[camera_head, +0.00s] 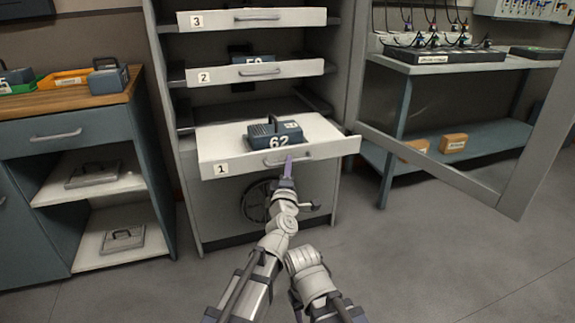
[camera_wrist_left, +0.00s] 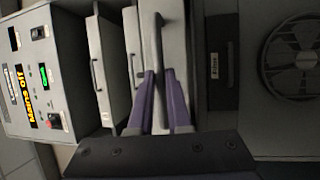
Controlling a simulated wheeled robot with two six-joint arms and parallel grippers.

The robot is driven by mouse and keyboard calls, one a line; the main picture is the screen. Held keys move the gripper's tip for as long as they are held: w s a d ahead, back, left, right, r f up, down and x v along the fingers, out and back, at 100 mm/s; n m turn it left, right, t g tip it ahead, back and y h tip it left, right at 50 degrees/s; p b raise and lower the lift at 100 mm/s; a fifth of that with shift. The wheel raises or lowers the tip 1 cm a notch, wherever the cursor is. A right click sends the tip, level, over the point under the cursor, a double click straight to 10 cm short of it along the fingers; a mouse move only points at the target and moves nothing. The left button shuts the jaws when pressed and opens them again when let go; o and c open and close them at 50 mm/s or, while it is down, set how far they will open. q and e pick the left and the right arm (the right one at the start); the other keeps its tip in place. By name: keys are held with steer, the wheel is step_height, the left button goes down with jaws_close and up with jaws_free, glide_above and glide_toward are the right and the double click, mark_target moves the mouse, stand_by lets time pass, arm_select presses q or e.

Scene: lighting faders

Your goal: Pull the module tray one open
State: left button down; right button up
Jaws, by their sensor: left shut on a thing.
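Module tray one (camera_head: 235,148), white with a "1" label, sticks out of the cabinet well beyond trays 2 and 3. A blue-grey module (camera_head: 275,133) marked 62 sits on it. My left gripper (camera_head: 289,163), with purple fingers, is shut on the tray's bar handle (camera_head: 272,162) at the front face. In the left wrist view the handle (camera_wrist_left: 158,35) runs between the two fingertips (camera_wrist_left: 159,76). My right gripper does not show.
Tray 2 (camera_head: 290,71) and tray 3 (camera_head: 290,18) are above. A round fan grille (camera_head: 256,202) is below tray one. An open cabinet door frame (camera_head: 450,178) stands at right. A wooden-topped bench (camera_head: 75,97) is at left. The floor in front is clear.

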arm_select(q)
steer(key=shift+s+d, duration=0.1)
steer(key=shift+s, duration=0.15)
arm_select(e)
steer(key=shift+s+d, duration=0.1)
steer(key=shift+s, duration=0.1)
arm_select(q)
steer(key=c, duration=0.9)
jaws_free()
steer(key=shift+o, duration=0.2)
